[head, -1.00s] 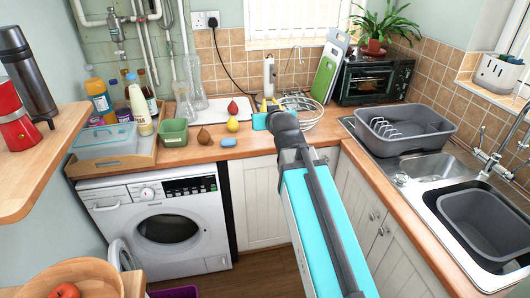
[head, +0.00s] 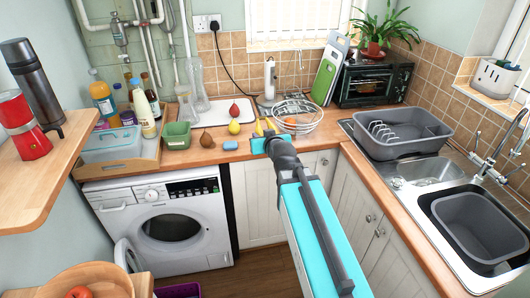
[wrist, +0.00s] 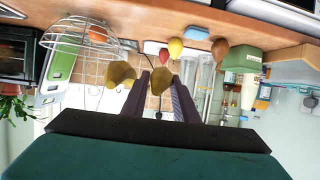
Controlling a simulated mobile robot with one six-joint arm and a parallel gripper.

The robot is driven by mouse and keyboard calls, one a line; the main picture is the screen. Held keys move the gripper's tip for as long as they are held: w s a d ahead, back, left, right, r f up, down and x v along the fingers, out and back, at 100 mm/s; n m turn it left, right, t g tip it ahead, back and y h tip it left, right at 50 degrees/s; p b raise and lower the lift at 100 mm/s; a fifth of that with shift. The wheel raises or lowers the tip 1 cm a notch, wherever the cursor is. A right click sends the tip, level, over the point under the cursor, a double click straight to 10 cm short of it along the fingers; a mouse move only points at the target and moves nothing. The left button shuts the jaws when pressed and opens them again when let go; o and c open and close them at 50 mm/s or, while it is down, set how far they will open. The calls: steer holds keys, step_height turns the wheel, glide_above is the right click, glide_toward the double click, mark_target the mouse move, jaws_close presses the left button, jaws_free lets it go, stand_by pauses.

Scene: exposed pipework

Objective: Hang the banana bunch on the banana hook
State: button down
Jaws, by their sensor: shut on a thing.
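My gripper (head: 264,137) is over the worktop, left of and in front of the wire basket (head: 299,122). It is shut on the yellow banana bunch (head: 259,129), whose tips show just beyond the jaws. In the wrist view, which is upside down, the bunch (wrist: 122,74) spreads between and beside the fingers (wrist: 161,88). The banana hook (head: 298,73) is a thin metal curve rising above the wire basket. The bunch is apart from the hook in the head view.
A yellow pear (head: 234,127), a brown pear (head: 207,139) and a blue sponge (head: 230,146) lie left of my gripper. Glass vases (head: 195,85) stand behind. A green chopping board (head: 325,80) and a toaster oven (head: 372,84) stand behind right; a dish rack (head: 402,130) is right.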

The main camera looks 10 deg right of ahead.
steer(key=s+f+p, duration=0.4)
steer(key=f+p, duration=0.3)
steer(key=f, duration=0.2)
steer(key=shift+d, duration=0.25)
steer(key=shift+f, duration=0.15)
